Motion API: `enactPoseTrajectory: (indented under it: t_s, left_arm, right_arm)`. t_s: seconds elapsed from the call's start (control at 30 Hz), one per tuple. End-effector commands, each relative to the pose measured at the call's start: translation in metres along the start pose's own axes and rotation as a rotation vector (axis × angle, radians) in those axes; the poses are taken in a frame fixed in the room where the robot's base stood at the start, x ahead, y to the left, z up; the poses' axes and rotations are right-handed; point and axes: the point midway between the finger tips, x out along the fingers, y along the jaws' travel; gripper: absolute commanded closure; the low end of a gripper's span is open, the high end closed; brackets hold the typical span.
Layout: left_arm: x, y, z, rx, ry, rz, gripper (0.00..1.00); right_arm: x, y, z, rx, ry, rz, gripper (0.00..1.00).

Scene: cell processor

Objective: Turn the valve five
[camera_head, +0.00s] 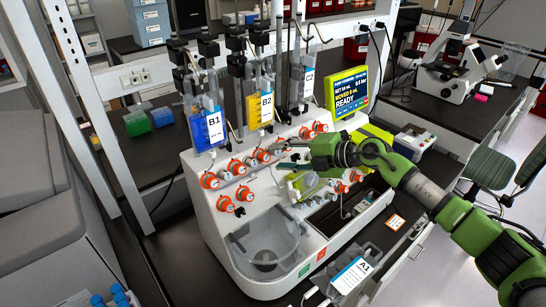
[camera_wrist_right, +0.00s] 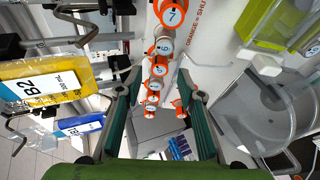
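A row of orange valves with numbered white caps runs along the cell processor (camera_head: 215,205). In the right wrist view the valve marked 7 (camera_wrist_right: 172,14) is nearest. Beyond it, a valve that looks like 6 (camera_wrist_right: 165,46) and one that looks like valve five (camera_wrist_right: 158,71) follow, then smaller ones. My right gripper (camera_head: 283,155) is over the machine's front, beside the valve row. In the wrist view its fingers (camera_wrist_right: 158,85) are apart, with valve five showing between the tips. I cannot tell whether they touch it. My left gripper is out of view.
Bags B1 (camera_head: 207,130) and B2 (camera_head: 260,108) hang behind the valves. The screen (camera_head: 350,88) reads READY. A clear round chamber (camera_head: 265,245) is at the front left, and bag A1 (camera_head: 352,275) lies at the front. A microscope (camera_head: 455,75) stands on the bench behind right.

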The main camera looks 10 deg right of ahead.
Motion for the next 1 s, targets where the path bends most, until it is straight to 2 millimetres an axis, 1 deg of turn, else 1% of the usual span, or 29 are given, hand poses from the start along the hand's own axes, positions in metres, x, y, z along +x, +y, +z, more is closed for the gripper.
enactPoseTrajectory:
  t_s: [0.03, 0.2, 0.3, 0.4, 0.57, 0.87, 0.97, 1.0]
  left_arm:
    - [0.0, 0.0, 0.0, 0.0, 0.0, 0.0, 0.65]
    - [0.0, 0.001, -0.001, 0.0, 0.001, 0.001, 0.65]
    - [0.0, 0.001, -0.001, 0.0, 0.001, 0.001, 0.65]
    - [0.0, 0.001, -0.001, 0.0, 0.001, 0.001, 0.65]
    - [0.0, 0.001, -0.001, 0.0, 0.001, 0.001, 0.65]
    - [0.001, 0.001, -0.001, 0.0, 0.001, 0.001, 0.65]
    - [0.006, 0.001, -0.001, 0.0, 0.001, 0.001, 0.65]
    - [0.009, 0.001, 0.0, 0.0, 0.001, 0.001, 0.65]
  right_arm:
    - [-0.013, -0.002, 0.001, -0.001, -0.003, -0.002, 0.65]
    - [-0.047, -0.002, 0.0, -0.001, -0.001, -0.004, 0.65]
    - [-0.062, -0.001, 0.0, 0.0, -0.001, -0.003, 0.65]
    - [-0.072, -0.001, 0.0, 0.0, 0.0, -0.002, 0.65]
    - [-0.078, -0.001, -0.001, 0.001, 0.002, -0.003, 0.65]
    - [-0.078, 0.0, -0.001, 0.007, 0.003, 0.004, 0.65]
    - [-0.077, 0.009, -0.004, 0.059, 0.014, 0.057, 0.65]
    - [-0.077, 0.018, -0.005, 0.101, 0.022, 0.1, 0.65]
